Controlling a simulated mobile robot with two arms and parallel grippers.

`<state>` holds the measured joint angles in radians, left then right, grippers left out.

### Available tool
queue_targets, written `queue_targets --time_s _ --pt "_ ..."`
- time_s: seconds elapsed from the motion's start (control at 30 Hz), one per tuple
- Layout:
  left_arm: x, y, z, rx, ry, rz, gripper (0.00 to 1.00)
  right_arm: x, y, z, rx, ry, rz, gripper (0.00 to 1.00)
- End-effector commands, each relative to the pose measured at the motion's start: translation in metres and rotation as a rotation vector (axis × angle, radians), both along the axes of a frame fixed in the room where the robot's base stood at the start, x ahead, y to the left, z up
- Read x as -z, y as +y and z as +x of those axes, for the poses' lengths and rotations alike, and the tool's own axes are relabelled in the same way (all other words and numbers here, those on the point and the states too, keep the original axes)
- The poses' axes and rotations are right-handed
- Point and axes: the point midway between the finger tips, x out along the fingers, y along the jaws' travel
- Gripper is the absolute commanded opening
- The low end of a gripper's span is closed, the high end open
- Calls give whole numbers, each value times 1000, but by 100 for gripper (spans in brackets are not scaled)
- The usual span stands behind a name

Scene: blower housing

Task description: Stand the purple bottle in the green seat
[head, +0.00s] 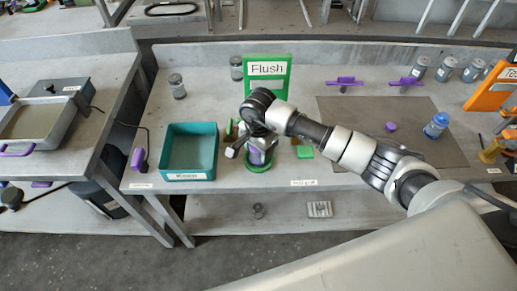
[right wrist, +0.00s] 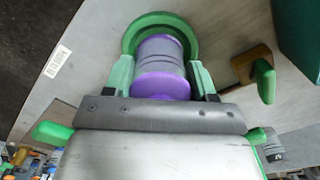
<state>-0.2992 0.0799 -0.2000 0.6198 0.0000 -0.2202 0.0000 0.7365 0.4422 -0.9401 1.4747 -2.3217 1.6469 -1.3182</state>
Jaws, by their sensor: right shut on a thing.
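The purple bottle (right wrist: 160,85), purple at its ends with a grey middle, is between the green fingers of my right gripper (right wrist: 162,72), which is shut on it. It also shows, partly hidden by the gripper, in the head view (head: 258,154). The green seat (right wrist: 132,30) is a round ring around the bottle's far end. In the head view the seat (head: 258,167) lies near the table's front edge, under the bottle, which looks about upright. I cannot tell whether the bottle's base touches the bottom of the seat. My left gripper is not in view.
A teal bin (head: 190,172) stands left of the seat. A green "Flush" sign (head: 267,68) stands behind my gripper.

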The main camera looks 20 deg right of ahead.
Motion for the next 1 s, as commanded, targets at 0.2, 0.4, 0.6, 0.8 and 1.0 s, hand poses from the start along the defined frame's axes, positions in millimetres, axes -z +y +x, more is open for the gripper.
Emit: queue_targets --time_s 0.2,0.4,0.6,0.8,1.0 --pt "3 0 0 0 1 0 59 3 0 0 0 0 1 68" --pt "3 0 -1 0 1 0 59 3 0 0 0 0 0 81" --pt "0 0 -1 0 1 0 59 0 0 0 0 0 1 81" --pt "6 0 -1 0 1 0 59 -23 0 1 -2 -6 1 81" --pt "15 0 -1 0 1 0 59 -68 0 1 -2 -6 0 81"
